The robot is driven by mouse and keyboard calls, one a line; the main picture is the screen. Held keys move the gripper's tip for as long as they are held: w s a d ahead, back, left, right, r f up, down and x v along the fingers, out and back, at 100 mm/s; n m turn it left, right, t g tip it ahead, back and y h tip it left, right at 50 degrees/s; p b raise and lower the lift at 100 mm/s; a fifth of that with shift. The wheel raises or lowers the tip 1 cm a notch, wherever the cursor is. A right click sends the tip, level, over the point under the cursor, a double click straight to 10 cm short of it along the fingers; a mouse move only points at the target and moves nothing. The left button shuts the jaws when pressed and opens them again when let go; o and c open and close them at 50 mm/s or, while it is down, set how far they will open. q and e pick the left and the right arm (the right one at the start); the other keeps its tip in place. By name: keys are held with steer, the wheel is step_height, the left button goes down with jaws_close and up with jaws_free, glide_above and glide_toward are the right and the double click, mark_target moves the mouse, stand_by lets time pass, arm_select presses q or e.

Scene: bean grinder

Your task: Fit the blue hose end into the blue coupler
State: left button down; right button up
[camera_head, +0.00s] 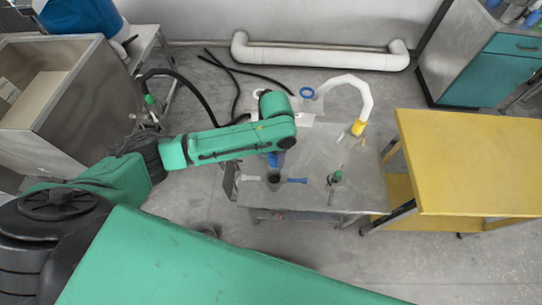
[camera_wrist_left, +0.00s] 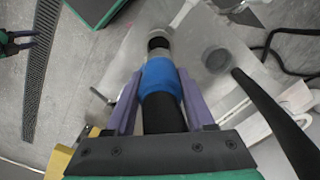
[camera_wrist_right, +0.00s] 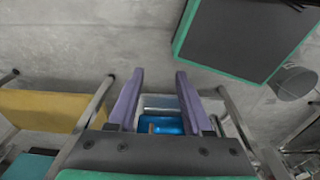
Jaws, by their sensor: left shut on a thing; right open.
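My left gripper (camera_wrist_left: 160,82) is shut on the blue hose end (camera_wrist_left: 160,76), with a black hose section running back between the fingers. A pale collar and a dark round part (camera_wrist_left: 158,43) show beyond its front; whether they touch it I cannot tell. In the head view the blue piece (camera_head: 276,160) hangs below my left arm, just above a dark round fitting (camera_head: 273,182) with a blue arm (camera_head: 297,181) and a grey arm. My right gripper (camera_wrist_right: 160,75) is open and empty.
The grey metal table (camera_head: 330,150) carries a small green-topped part (camera_head: 335,178) and a white pipe (camera_head: 367,100) with a yellow end. A yellow table (camera_head: 470,160) stands at right. Black hoses (camera_head: 225,75) lie on the floor behind. A metal cabinet (camera_head: 75,95) stands at left.

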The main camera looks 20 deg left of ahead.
mark_target(274, 166)
arm_select(q)
steer(key=shift+w+f, duration=0.1)
steer(key=shift+w, duration=0.45)
steer(key=shift+s, duration=0.15)
steer(key=shift+s+r, duration=0.35)
steer(key=shift+s, duration=0.25)
steer(key=shift+s+r, duration=0.3)
steer(key=shift+s, duration=0.25)
steer(key=shift+w+p, duration=0.2)
steer(key=shift+p, duration=0.35)
steer(key=f, duration=0.1)
steer(key=f+b, duration=0.1)
steer(key=f, duration=0.1)
steer(key=f+b, duration=0.1)
steer(key=shift+w+f, duration=0.25)
steer(key=shift+f, duration=0.1)
steer(key=shift+f+b, duration=0.35)
steer(key=shift+b, duration=0.1)
steer(key=shift+f, duration=0.5)
arm_select(e)
steer(key=shift+s+f, duration=0.75)
steer(key=shift+f, duration=0.25)
